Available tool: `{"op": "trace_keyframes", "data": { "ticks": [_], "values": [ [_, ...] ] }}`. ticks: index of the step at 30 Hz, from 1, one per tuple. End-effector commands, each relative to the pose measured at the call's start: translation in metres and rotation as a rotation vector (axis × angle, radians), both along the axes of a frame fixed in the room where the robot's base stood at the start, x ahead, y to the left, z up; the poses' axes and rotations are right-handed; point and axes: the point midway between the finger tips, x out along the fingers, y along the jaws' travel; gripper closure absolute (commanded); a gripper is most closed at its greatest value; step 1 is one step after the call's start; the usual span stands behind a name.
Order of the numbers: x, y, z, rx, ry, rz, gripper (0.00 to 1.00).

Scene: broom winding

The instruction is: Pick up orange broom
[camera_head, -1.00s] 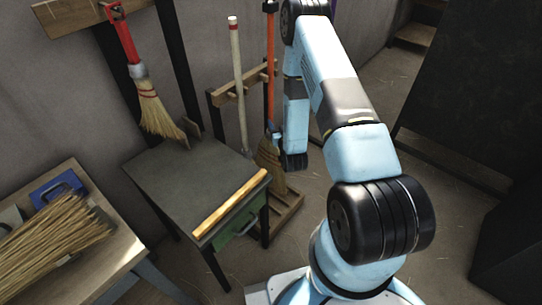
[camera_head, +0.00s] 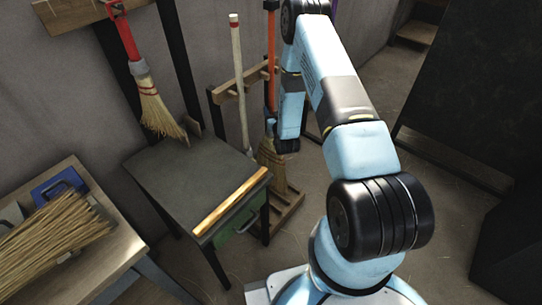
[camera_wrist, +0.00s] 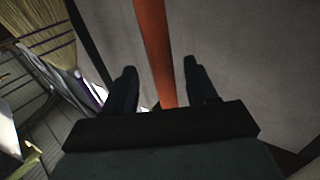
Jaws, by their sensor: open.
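The orange broom stands upright in a wooden rack, its orange handle (camera_head: 271,50) rising beside my arm and its straw head (camera_head: 270,165) low behind it. Part of the handle is hidden by my arm in the head view. In the wrist view the orange handle (camera_wrist: 153,45) runs down between the two dark fingers of my gripper (camera_wrist: 159,72). The fingers are apart, with gaps beside the handle. The handle's lower part is hidden by the gripper body. My gripper is mostly hidden behind the arm in the head view.
A white-handled broom (camera_head: 237,80) stands left of it in the rack (camera_head: 218,97). A red-handled broom (camera_head: 126,38) hangs at the left. A dark table (camera_head: 185,180) with a wooden strip stands in front. A wooden bench (camera_head: 125,245) holds straw.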

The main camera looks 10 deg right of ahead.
Motion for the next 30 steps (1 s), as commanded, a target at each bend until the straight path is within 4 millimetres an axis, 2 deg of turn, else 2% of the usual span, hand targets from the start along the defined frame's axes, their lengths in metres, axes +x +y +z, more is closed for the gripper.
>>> {"op": "trace_keyframes", "data": {
  "ticks": [3,9,18,30],
  "values": [
    [0.018,0.002,0.002,0.000,-0.003,0.000,0.43],
    [0.039,0.003,0.002,0.000,-0.002,0.000,0.43],
    [0.043,0.003,0.002,0.000,-0.001,0.001,0.43],
    [0.042,0.004,0.002,0.000,-0.001,0.001,0.81]
  ]
}}
